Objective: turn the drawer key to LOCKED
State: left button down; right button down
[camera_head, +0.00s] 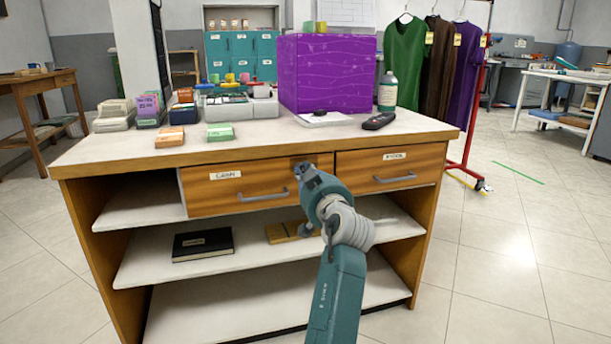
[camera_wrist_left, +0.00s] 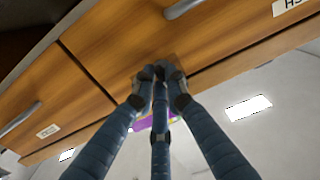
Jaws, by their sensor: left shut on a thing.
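The wooden drawer labelled CASH (camera_head: 235,190) is in the counter front (camera_head: 120,164) and looks closed. My left gripper (camera_head: 300,170) is at the upper right of this drawer front, close to the gap before the second drawer (camera_head: 400,163). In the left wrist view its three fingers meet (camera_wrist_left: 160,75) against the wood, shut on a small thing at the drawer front. The key and any LOCKED mark are hidden behind the fingers, so I cannot tell the key's angle. My right gripper is not in view.
A purple box (camera_head: 325,75), a bottle (camera_head: 387,92), a dark handset (camera_head: 379,121) and ticket stacks (camera_head: 169,137) stand on the counter top. Bar handles (camera_head: 264,196) stick out from the drawers. A black book (camera_head: 203,243) lies on the shelf below. Floor at the right is clear.

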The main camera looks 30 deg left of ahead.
pick_arm(q)
jog(key=shift+f, duration=0.1)
jog(key=c, duration=1.8)
grip_release()
jog(key=shift+o, duration=0.2)
notch_tip(320, 180, up, 10)
